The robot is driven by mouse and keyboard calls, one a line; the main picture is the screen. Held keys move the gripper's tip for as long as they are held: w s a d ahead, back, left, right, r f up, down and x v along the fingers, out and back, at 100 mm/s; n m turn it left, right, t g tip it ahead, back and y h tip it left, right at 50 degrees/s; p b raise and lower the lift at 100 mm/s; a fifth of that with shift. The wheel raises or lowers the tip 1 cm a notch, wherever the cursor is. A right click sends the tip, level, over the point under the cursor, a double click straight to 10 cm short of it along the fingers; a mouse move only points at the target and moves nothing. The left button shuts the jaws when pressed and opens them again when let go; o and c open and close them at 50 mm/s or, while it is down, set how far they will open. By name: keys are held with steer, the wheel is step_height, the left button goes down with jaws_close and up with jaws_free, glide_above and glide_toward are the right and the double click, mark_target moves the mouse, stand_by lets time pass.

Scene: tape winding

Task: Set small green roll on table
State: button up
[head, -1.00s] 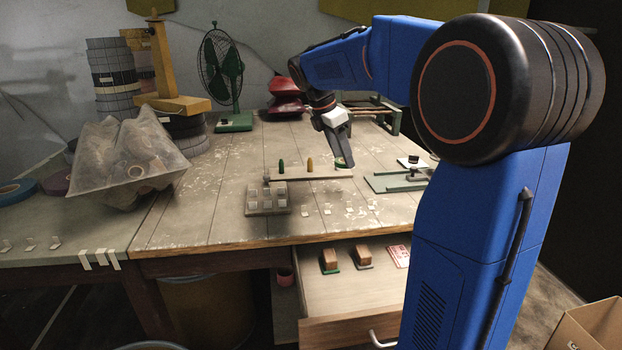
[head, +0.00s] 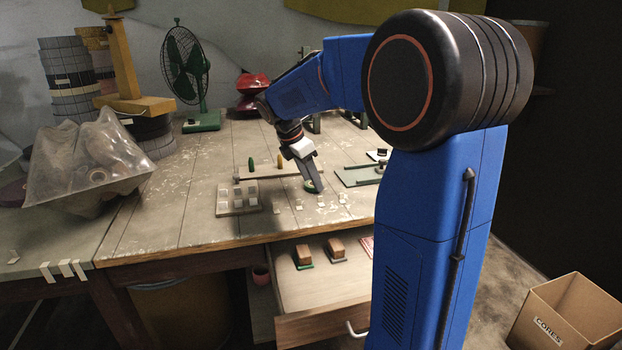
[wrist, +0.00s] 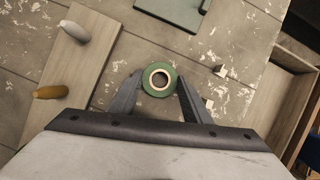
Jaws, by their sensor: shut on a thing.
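The small green roll (wrist: 151,90), a green ring around a pale core, sits between the two fingertips of my gripper (wrist: 160,84) in the wrist view. My gripper is shut on it. In the head view my gripper (head: 315,183) points down at the worn wooden table (head: 185,205), with the roll (head: 311,186) at its fingertips, low over or touching the boards. I cannot tell whether the roll touches the table.
A board with a green peg (head: 251,164) and a tan peg (head: 280,161) lies beside the gripper. A tray of pale blocks (head: 238,197) is in front. A green plate (head: 362,175) lies right. An open drawer (head: 312,325) juts below the table edge.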

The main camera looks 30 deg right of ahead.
steer(key=shift+f, duration=0.1)
steer(key=o, duration=1)
steer(key=shift+o, duration=0.2)
steer(key=v, duration=1.2)
steer(key=s+a+f+m+t+y, duration=0.1)
steer(key=s+a+f+m, duration=0.2)
steer(key=s, duration=0.7)
steer(key=s+a+f+m+t+y, duration=0.2)
steer(key=s+a+f+m, duration=0.2)
steer(key=s+f+m, duration=0.4)
steer(key=s+a+f+m+t+y, duration=0.1)
steer(key=s+a+f+m, duration=0.2)
steer(key=s, duration=0.9)
steer(key=shift+s+a+f+m+t, duration=0.1)
steer(key=shift+s+f+m+t, duration=0.1)
steer(key=shift+f+m, duration=0.65)
steer(key=shift+s+a+f+m+t, duration=0.1)
steer(key=shift+s+f+m+t, duration=0.1)
steer(key=shift+f+m, duration=0.6)
steer(key=shift+r+m, duration=0.25)
steer(key=shift+r, duration=0.05)
